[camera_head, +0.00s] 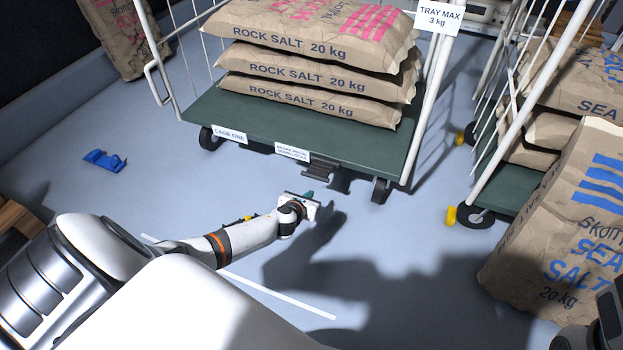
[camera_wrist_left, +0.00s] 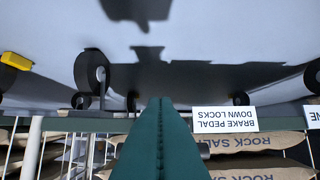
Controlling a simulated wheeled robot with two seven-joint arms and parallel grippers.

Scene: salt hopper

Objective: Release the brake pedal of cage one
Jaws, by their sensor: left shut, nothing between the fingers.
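Cage one is a wheeled trolley with a green deck (camera_head: 270,131) and white wire sides. A CAGE ONE label (camera_head: 229,134) and a label reading BRAKE PEDAL DOWN LOCKS (camera_head: 292,152) are on its front edge. The dark brake pedal (camera_head: 319,171) sticks out below that edge, right of the brake label. My left gripper (camera_head: 309,196) is shut and empty, in front of and just below the pedal, apart from it in the head view. In the left wrist view, which is upside down, its green fingers (camera_wrist_left: 157,130) point at the deck edge; the pedal is not clear there.
Rock salt sacks (camera_head: 310,72) are stacked on cage one. Black casters (camera_head: 381,190) stand under its front corners. A second cage (camera_head: 511,206) and a sea salt sack (camera_head: 560,225) are at the right. A blue object (camera_head: 104,160) lies on the floor at the left.

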